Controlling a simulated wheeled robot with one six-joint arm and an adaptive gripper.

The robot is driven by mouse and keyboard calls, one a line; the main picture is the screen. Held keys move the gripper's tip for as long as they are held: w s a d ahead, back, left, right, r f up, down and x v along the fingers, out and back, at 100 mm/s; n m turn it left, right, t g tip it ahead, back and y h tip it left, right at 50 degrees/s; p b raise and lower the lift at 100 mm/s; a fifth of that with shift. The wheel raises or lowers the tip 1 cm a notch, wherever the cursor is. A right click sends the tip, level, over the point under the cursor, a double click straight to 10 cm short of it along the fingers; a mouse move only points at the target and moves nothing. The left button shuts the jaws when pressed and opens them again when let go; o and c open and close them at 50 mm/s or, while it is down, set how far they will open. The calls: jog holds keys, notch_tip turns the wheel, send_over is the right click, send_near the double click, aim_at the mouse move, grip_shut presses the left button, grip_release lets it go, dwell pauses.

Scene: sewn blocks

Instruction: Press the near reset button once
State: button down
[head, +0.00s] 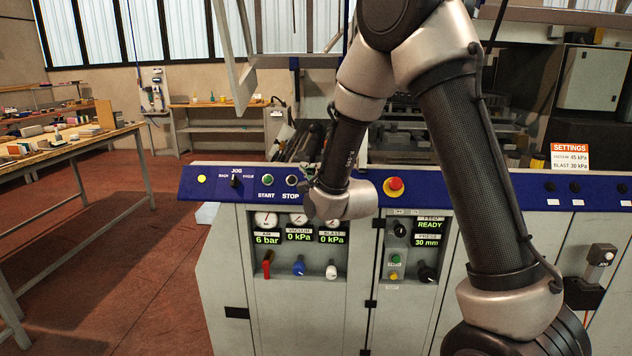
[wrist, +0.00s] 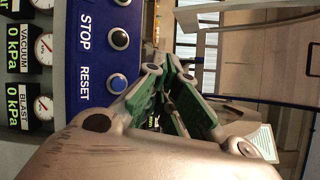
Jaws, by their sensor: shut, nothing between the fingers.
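The black stop button (head: 292,181) is left of my wrist, with the green start button (head: 267,180) farther left. A red emergency knob (head: 395,185) is close on the right. Gauges (head: 298,219) and a small yellow button (head: 394,275) are on the front below.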

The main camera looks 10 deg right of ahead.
jog(key=w+d+f, duration=0.1)
jog(key=w+f, duration=0.3)
jog(key=w, duration=0.1)
jog(key=shift+w+d+f, duration=0.15)
jog(key=shift+d+f, duration=0.2)
jog(key=shift+w+f, duration=0.1)
dwell(1.2)
jog(key=shift+w+d+f, duration=0.1)
jog(key=shift+w+f, duration=0.05)
jog(key=shift+w, duration=0.05)
jog(key=shift+w+d+f, duration=0.1)
jog(key=shift+w+f, duration=0.25)
dwell(0.9)
jog(key=shift+r, duration=0.1)
jog(key=shift+s+a+r, duration=0.2)
jog(key=shift+s+r, duration=0.3)
jog(key=shift+s, duration=0.15)
jog(key=s+r, duration=0.1)
jog(key=s, duration=0.1)
jog(key=s+a+r, duration=0.1)
jog(key=r, duration=0.1)
jog(key=shift+s+a+r, duration=0.1)
jog(key=shift+s, duration=0.25)
